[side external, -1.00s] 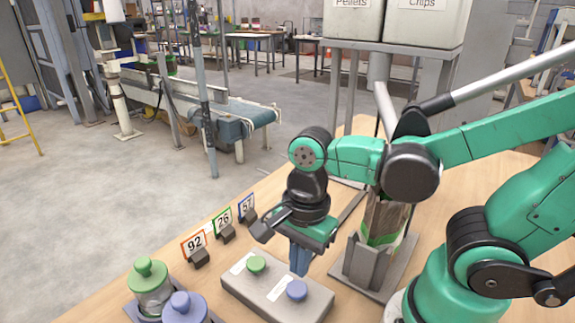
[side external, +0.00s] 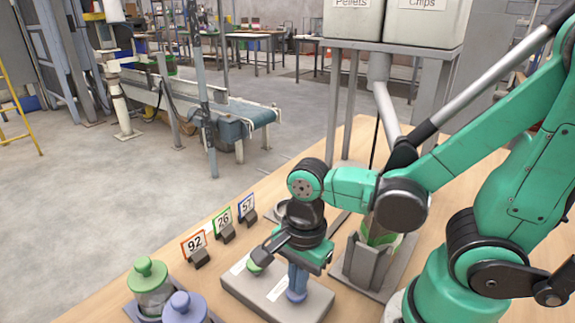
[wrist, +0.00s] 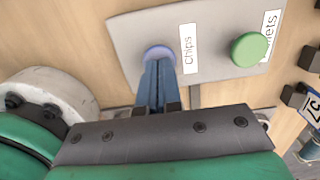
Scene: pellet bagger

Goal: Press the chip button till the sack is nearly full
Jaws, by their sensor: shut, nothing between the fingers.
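The blue chip button (side external: 296,296) sits on the grey button panel (side external: 262,303), under my gripper (side external: 298,288). In the wrist view the blue button (wrist: 159,52) lies beside the "Chips" label (wrist: 188,48). My gripper (wrist: 157,66) is shut and empty, and its tips are over the button and look in contact with it. How far the button is pressed cannot be told. The green button (wrist: 249,49) is by the other label. The sack (side external: 379,232) stands in a grey holder (side external: 365,262), mostly hidden by my arm, so its fill level cannot be seen.
The pellets hopper (side external: 351,18) and chips hopper (side external: 420,22) stand on a frame behind. Number cards (side external: 195,243) stand along the table's left edge. A green-lidded jar (side external: 151,280) and a blue-lidded jar (side external: 184,307) stand at the front left.

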